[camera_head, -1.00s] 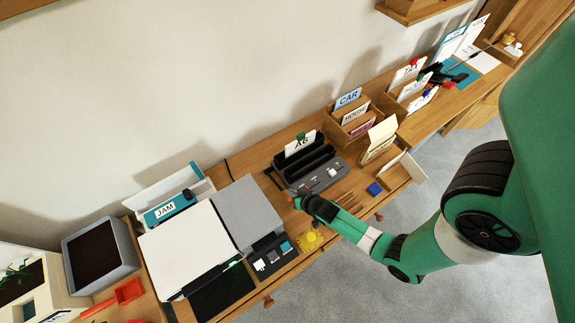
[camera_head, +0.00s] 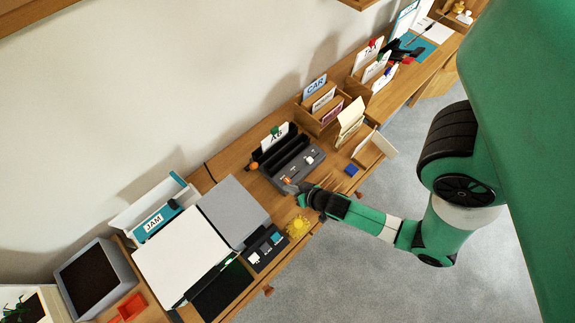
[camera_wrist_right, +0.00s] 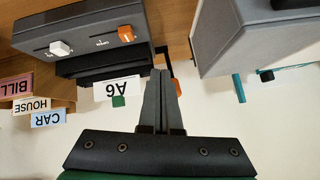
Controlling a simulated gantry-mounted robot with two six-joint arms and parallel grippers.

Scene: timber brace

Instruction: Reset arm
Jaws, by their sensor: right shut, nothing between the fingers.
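My right gripper (camera_head: 301,190) is beside the front left end of a dark grey slotted machine (camera_head: 309,163) on the wooden bench. In the right wrist view its two dark fingers (camera_wrist_right: 163,74) are together with nothing between them. The machine shows there too (camera_wrist_right: 100,35), with an orange slider (camera_wrist_right: 126,34) and a white slider (camera_wrist_right: 60,48). I cannot tell whether the fingers touch the machine. An upright A6 card (camera_head: 277,136) stands behind the machine. My left gripper is not in view.
A grey box-like unit (camera_head: 233,210) and a white panel (camera_head: 180,255) lie left of the machine. A yellow object (camera_head: 297,227) is near the front edge. Wooden card holders (camera_head: 318,122) stand further right. A blue block (camera_head: 351,170) lies in front. Open grey floor lies beyond the bench.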

